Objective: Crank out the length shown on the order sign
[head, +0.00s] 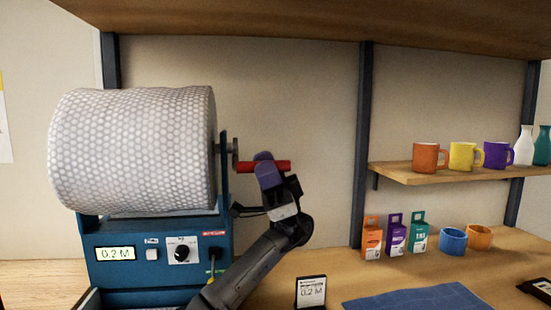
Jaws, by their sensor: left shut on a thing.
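A large roll of bubble wrap (130,148) is mounted on a blue dispenser machine (150,275). The machine's display (115,254) reads 0.2 M. A crank with a red handle (284,166) sticks out at the right of the roll. My left gripper (266,168) is shut on the red handle, and its purple-grey finger hides part of it. The order sign (311,291) stands on the table at the bottom middle and reads 0.2 M. My right gripper is not in view.
A black knob (182,253) and a small lever with a yellow tip (211,281) are on the machine's front. A blue mat (420,298) lies at the front right. Small boxes (395,234) and cups (453,241) stand behind it, below a shelf (450,176) with mugs and bottles.

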